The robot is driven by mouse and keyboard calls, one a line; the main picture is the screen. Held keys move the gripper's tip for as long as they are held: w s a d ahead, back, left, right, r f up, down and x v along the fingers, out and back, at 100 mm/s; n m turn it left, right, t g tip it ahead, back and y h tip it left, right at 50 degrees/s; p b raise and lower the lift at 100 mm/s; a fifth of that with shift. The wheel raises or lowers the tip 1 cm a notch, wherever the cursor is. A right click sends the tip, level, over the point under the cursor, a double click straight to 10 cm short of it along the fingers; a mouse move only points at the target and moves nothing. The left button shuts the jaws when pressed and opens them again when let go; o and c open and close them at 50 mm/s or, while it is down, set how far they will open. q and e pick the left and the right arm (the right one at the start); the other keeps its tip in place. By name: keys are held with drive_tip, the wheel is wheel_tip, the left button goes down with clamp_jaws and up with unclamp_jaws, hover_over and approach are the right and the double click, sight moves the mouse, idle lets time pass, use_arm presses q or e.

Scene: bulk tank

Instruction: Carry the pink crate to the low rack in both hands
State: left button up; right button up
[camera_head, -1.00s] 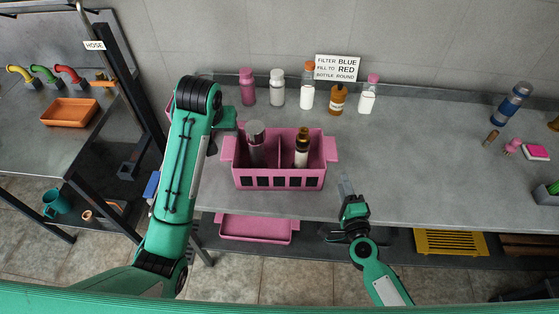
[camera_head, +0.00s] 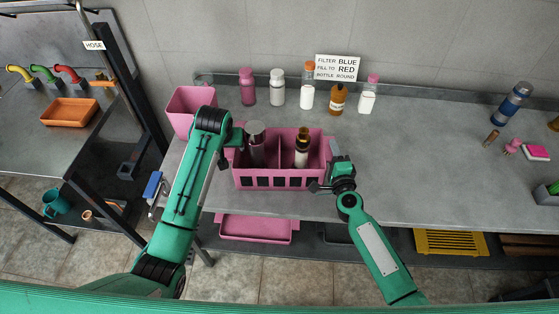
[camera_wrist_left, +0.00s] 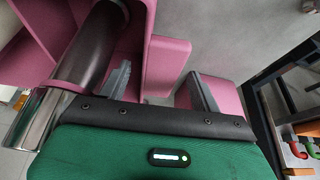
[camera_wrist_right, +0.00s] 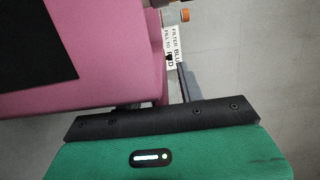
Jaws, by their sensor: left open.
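The pink crate (camera_head: 278,182) stands on the grey bench, holding a grey-capped bottle (camera_head: 256,145) and a dark-topped bottle (camera_head: 302,150) in separate compartments. My left gripper (camera_head: 236,138) is at the crate's left end. In the left wrist view its fingers (camera_wrist_left: 160,88) are apart, with a pink part of the crate (camera_wrist_left: 165,62) between them. My right gripper (camera_head: 331,171) is at the crate's right end. In the right wrist view one finger (camera_wrist_right: 184,84) shows beside the pink crate (camera_wrist_right: 110,60); the other is hidden. I cannot make out which thing is the low rack.
A pink bin (camera_head: 190,108) stands behind my left arm. Several bottles and a sign (camera_head: 338,67) line the wall. Below the bench are a pink tray (camera_head: 255,230) and a yellow grate (camera_head: 450,242). The bench right of my right gripper is largely clear.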

use_arm(q)
drive_tip(key=shift+c, duration=0.3)
use_arm(e)
drive_tip(key=shift+c, duration=0.2)
use_arm(q)
drive_tip(key=c, duration=0.7)
use_arm(e)
drive_tip(key=c, duration=0.7)
use_arm(q)
drive_tip(key=c, duration=0.7)
use_arm(e)
clamp_jaws()
use_arm(q)
drive_tip(key=shift+o, duration=0.2)
drive_tip(key=shift+r, duration=0.1)
use_arm(e)
drive_tip(key=shift+r, duration=0.1)
